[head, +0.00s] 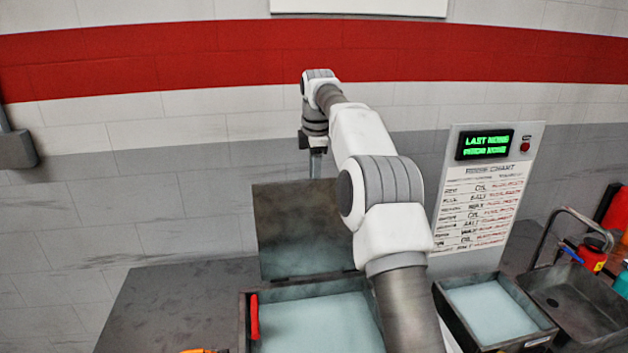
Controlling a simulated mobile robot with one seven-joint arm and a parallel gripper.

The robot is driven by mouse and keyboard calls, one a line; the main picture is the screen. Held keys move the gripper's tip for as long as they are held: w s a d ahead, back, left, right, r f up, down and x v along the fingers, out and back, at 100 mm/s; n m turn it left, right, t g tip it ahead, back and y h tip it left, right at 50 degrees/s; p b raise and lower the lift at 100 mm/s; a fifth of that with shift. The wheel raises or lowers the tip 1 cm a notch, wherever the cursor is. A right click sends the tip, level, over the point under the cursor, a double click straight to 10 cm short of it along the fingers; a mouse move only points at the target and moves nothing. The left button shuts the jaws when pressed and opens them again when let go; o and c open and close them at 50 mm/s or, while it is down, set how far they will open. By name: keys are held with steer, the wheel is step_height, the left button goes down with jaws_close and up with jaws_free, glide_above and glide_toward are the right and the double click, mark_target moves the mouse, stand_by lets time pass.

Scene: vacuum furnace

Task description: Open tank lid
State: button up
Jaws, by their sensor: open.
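The tank (320,326) is a dark box holding pale blue-grey liquid, at the bottom middle of the head view. Its lid (297,225) is a dark square plate that stands raised, nearly upright, at the tank's back edge. My arm reaches over the tank and hides its right part and the lid's right edge. My gripper (317,165) points down at the lid's top edge, small and partly hidden by my wrist. It is open. I cannot tell whether it touches the lid.
A red handle (254,317) sits at the tank's left wall. A second open tank (492,310) and a sink (575,303) stand to the right. A chart board (483,197) with a green display stands behind them. The bench (170,300) left of the tank is mostly clear.

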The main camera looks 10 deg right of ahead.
steer(key=r, duration=0.2)
steer(key=s+r, duration=0.1)
steer(key=r, duration=0.2)
steer(key=shift+r, duration=0.15)
